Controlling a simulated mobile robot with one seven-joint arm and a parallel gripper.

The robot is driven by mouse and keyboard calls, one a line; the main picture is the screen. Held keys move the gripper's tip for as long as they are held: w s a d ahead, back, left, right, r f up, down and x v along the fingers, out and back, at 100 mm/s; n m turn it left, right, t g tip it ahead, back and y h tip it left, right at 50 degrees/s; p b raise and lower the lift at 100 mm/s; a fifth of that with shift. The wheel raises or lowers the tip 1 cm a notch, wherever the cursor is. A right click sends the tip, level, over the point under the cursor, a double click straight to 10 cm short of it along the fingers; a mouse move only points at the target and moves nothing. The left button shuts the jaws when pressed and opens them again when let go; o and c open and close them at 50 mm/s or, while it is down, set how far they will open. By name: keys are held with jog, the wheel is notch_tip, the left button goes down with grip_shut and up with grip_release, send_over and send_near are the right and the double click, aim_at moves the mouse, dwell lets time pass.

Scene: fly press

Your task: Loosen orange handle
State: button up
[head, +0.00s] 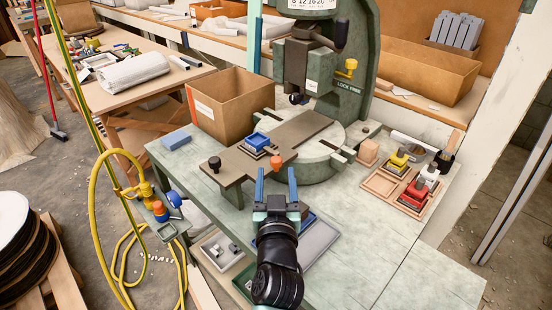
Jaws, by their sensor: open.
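An orange handle (276,161), a small round knob, stands at the right front of a brown plate (233,170) on the fly press bed. A black knob (214,163) stands at the plate's left end. My gripper (276,174) is open, its two blue fingers pointing away from me towards the orange handle. The handle appears between and just beyond the fingertips; I cannot tell whether they touch it. A blue block (257,140) sits on the plate behind the handle. The green press (359,30) rises behind, with a yellow knob (347,70) beside the words LOCK FREE.
A cardboard box (232,105) stands behind left of the plate. A wooden tray (379,184) with red and yellow pieces lies to the right. Another orange knob (158,208) is on the valve by the yellow hose at left. The bench's right front (390,250) is clear.

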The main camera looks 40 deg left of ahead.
aim_at(276, 166)
jog(key=shift+x, duration=2.75)
jog(key=shift+d, duration=0.1)
grip_shut()
